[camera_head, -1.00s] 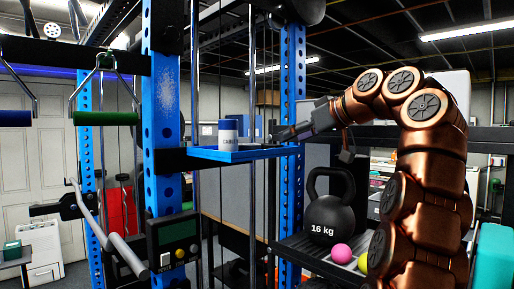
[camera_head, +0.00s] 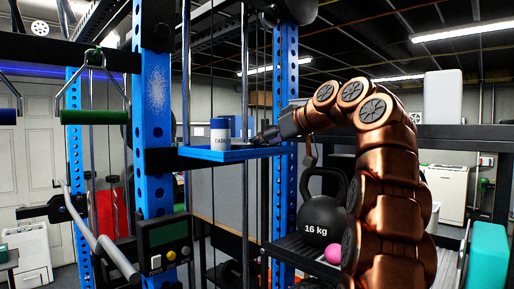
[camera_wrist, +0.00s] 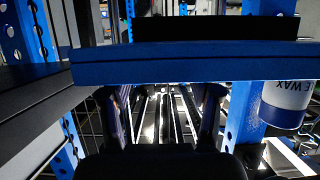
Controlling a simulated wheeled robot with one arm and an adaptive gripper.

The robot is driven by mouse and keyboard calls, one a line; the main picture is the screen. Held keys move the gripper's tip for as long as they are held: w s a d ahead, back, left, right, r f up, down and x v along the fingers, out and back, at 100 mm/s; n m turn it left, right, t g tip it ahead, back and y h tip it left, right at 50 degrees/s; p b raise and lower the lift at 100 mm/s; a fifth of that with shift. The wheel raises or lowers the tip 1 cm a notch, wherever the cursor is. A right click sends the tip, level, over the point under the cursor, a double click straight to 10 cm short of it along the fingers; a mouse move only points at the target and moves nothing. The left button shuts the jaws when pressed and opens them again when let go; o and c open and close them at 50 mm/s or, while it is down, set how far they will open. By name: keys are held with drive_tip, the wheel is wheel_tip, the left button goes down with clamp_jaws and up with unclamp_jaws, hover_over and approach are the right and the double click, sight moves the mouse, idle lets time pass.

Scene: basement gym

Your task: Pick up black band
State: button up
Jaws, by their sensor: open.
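A flat black piece (camera_wrist: 215,28), which looks like the black band, lies along the top of a blue slab (camera_wrist: 180,68) across the upper wrist view. Its full shape cannot be made out. The can also shows at the right of the wrist view (camera_wrist: 288,98), reading "E WAX". My gripper (camera_head: 258,138) is at the shelf's right end, right of the can. In the wrist view my gripper (camera_wrist: 165,105) has its fingers apart with nothing seen between them; the slab covers the tips.
Blue perforated posts (camera_head: 285,130) stand close behind the shelf and at its left (camera_head: 152,130). Below my arm, a 16 kg kettlebell (camera_head: 322,215) and a pink ball (camera_head: 335,253) sit on a black rack. Vertical rods and cables run beside the shelf.

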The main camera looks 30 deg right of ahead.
drive_tip(key=shift+w+a+f, duration=0.15)
drive_tip(key=shift+w+f, duration=0.15)
drive_tip(key=shift+w, duration=0.35)
clamp_jaws()
